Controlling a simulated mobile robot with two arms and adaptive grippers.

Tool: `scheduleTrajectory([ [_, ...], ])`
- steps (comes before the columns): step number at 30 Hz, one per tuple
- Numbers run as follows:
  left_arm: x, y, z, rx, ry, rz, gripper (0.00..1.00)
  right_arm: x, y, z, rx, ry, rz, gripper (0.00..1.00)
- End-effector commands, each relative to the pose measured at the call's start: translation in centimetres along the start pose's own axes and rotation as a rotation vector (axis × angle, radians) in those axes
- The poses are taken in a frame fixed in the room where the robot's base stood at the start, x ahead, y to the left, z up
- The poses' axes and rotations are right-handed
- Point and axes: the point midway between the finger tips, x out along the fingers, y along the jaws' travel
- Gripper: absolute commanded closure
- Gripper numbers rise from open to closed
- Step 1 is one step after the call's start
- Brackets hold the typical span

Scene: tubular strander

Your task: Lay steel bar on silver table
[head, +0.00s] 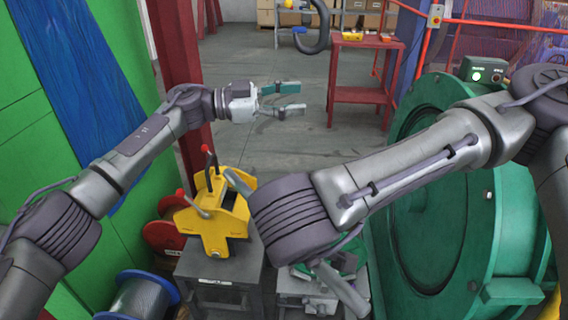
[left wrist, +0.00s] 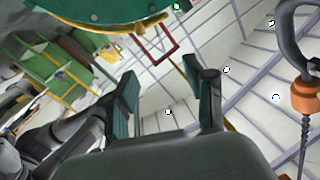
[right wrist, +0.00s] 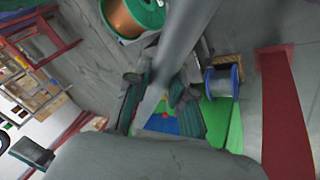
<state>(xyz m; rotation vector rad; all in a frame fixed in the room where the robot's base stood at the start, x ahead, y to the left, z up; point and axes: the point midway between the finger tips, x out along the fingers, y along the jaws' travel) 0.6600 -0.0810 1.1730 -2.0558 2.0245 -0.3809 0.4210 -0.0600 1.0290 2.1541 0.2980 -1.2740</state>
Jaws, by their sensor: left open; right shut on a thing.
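The steel bar (right wrist: 183,45) is a long grey rod. In the right wrist view it runs between the fingers of my right gripper (right wrist: 160,105), which is shut on it. In the head view my right forearm hides that gripper and the bar's middle; one end of the bar (head: 343,290) shows at the lower right. A light grey table, apparently the silver table (head: 296,284), stands low behind the bar and is mostly hidden. I cannot tell whether bar and table touch. My left gripper (head: 280,98) is open and empty, far from both; it also shows in the left wrist view (left wrist: 168,85).
A yellow device (head: 214,215) stands on a dark grey table (head: 210,262) left of the silver table. A large green machine (head: 450,200) stands at the right. Spools (head: 140,298) lie at the lower left. A red table (head: 358,95) stands behind; the floor between is clear.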

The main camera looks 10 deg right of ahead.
Motion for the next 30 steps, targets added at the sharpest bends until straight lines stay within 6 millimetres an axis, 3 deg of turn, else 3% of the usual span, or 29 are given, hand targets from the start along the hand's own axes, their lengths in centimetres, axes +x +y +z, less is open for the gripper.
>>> scheduleTrajectory([
  [1,1.6,2.3,-1.9,0.053,-0.038,0.119,0.46,-0.1,0.1,-0.1,0.001,0.004,0.001,1.00],
  [5,3.7,9.3,-4.4,0.186,-0.211,0.446,0.46,-0.1,0.1,-0.1,0.001,0.004,0.001,1.00],
  [7,3.7,13.2,-4.8,0.271,-0.364,0.636,0.46,-0.1,0.1,-0.1,0.001,0.004,0.001,1.00],
  [10,1.8,17.3,-4.5,0.392,-0.649,0.866,0.46,-0.1,0.1,-0.1,0.001,0.004,0.001,1.00],
  [13,-0.7,18.7,-4.3,0.478,-0.907,0.990,0.46,-0.1,0.1,-0.1,0.001,0.004,0.001,1.00],
  [18,-3.3,18.9,-4.7,0.556,-1.175,1.055,0.46,-0.1,0.1,-0.1,0.002,0.004,0.001,1.00],
  [23,-4.0,19.1,-3.9,0.569,-1.233,1.063,0.46,-0.1,0.1,-0.1,0.002,0.004,0.001,1.00],
  [30,-4.1,20.6,0.0,0.565,-1.226,1.064,0.46,-0.1,0.1,-0.1,0.001,0.004,0.001,1.00],
])
